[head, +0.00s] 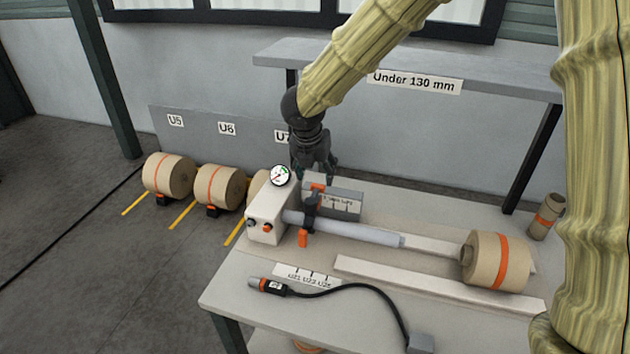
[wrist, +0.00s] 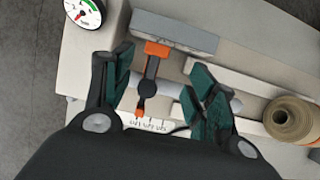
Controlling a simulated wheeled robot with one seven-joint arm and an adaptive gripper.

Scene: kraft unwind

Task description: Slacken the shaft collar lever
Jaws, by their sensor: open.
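The shaft collar (head: 311,206) is a black clamp around the grey shaft (head: 365,231), near the machine's housing. It has an orange end at the back (head: 318,187) and an orange piece at the front (head: 303,238); I cannot tell for sure which is the lever. In the wrist view the black collar (wrist: 150,70) lies between my fingers, with the wide orange end (wrist: 157,48) at the top and a smaller orange tip (wrist: 140,113) below. My gripper (head: 314,176) is open and empty, pointing down above the collar's back end. I see no clear contact.
The white housing (head: 268,215) with a gauge (head: 281,175) stands left of the collar. A grey block (head: 345,203) sits behind the shaft. A kraft roll (head: 495,261) is at the right. A cabled tool (head: 268,286) lies in front. A shelf (head: 420,75) overhangs the back.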

